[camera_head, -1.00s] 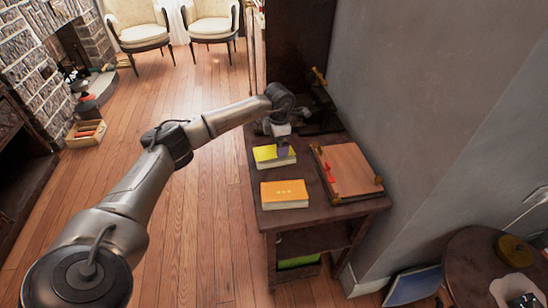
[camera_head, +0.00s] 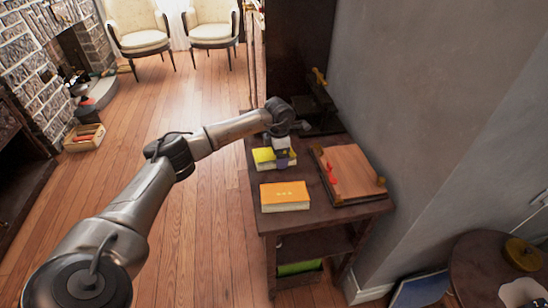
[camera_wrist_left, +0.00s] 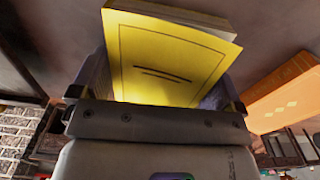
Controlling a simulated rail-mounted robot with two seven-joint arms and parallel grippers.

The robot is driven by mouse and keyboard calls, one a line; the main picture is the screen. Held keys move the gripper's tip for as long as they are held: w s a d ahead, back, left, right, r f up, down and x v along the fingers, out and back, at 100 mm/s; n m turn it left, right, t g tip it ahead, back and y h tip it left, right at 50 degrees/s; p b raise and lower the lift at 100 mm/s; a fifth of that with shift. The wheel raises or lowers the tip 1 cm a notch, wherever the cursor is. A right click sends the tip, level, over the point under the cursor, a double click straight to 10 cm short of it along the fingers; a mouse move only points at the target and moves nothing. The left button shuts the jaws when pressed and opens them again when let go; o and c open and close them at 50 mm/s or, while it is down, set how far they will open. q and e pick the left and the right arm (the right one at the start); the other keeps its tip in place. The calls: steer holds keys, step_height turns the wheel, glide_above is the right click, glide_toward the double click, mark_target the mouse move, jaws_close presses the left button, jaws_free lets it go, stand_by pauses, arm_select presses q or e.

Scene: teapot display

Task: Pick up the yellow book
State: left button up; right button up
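The yellow book (camera_head: 265,157) lies flat on the dark wooden side table (camera_head: 328,222), behind an orange book. My left gripper (camera_head: 283,160) is directly over its right part, hiding some of the cover. In the left wrist view the yellow book (camera_wrist_left: 168,55) fills the space ahead of the gripper (camera_wrist_left: 158,92), with one finger near each side of it. The fingers are spread wide and look open; whether they touch the book is hard to tell. My right gripper is not in view.
The orange book (camera_head: 285,196) lies close in front of the yellow one; it also shows in the left wrist view (camera_wrist_left: 285,95). A wooden board (camera_head: 350,171) with a red piece lies to the right, near the wall. Open floor lies left of the table.

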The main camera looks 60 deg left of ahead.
arm_select(q)
steer(key=shift+c, duration=0.9)
